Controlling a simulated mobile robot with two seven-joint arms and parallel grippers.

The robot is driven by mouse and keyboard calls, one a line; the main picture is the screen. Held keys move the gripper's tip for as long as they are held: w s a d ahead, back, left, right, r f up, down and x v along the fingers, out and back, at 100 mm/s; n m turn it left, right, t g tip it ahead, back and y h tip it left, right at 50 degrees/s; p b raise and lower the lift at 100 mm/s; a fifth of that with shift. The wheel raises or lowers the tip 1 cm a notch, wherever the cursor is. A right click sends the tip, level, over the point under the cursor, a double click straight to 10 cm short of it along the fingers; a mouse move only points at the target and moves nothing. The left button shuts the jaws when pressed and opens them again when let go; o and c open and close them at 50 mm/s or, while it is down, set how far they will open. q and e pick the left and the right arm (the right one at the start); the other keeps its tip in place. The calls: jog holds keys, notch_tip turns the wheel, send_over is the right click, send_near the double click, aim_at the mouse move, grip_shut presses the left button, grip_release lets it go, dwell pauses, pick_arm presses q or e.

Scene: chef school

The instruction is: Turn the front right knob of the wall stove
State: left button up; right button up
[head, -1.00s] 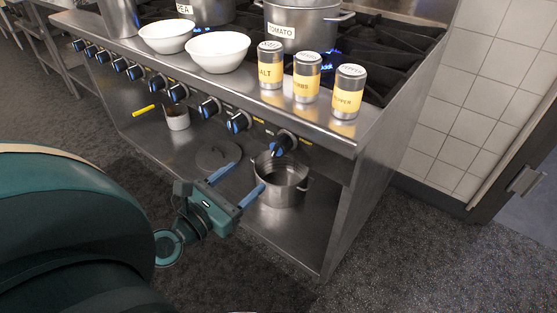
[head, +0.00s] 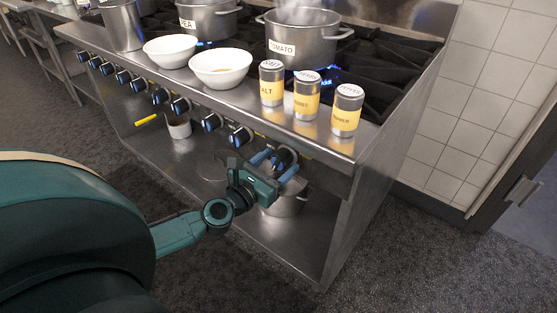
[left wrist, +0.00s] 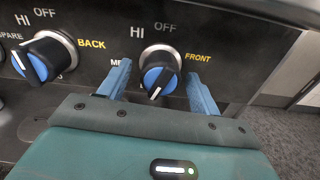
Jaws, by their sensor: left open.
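The front right knob (head: 284,157) is black and blue and sits at the right end of the knob row on the stove (head: 330,150). In the left wrist view the knob (left wrist: 159,71) is beside the label FRONT, with its white pointer turned down and slightly left. My left gripper (head: 273,163) is open, with its blue fingers at the stove front. In the left wrist view the left gripper (left wrist: 163,88) has one finger on each side of the knob, with gaps to both. My right gripper is not in view.
Another knob, marked BACK (left wrist: 43,58), is just left of it. Salt (head: 271,83), herbs (head: 306,95) and pepper (head: 347,110) shakers stand on the ledge above. A metal pot (head: 286,199) is on the shelf below. Bowls and steaming pots stand on top.

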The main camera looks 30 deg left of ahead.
pick_arm(q)
jog(key=shift+w, duration=0.4)
jog(key=c, duration=1)
jog(key=shift+o, duration=0.2)
